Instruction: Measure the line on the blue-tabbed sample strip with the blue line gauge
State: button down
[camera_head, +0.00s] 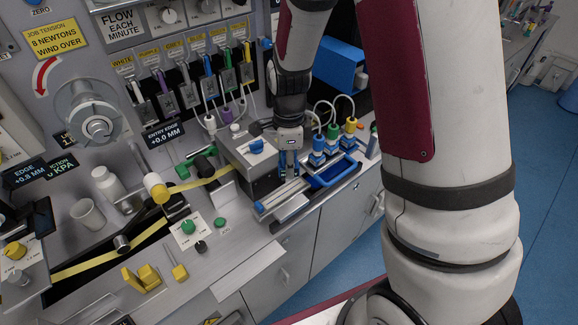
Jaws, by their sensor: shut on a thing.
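My gripper (289,168) points down at the center, over the front of the bench beside a grey box. It is shut on a small blue piece, mostly hidden by the fingers; whether this is the blue line gauge or a strip's tab I cannot tell. Just below and left of the fingertips lies a long pale metal bar (284,195) with a blue end (260,207), set on a grey block at the bench edge. The line on the blue-tabbed sample strip is too small to make out.
A blue tray (333,172) and blue-, green- and yellow-capped bottles (333,133) stand close right of my gripper. The grey box with a blue knob (256,147) is close left. A yellow strip (110,262) runs along the bench. A white cup (88,214) stands further left.

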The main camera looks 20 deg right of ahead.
jog(key=shift+f+b, duration=0.8)
jog(key=shift+f, duration=1.6)
jog(key=shift+f, duration=0.6)
dwell(0.9)
jog(key=shift+r+p, duration=2.1)
jog(key=shift+r, duration=1.45)
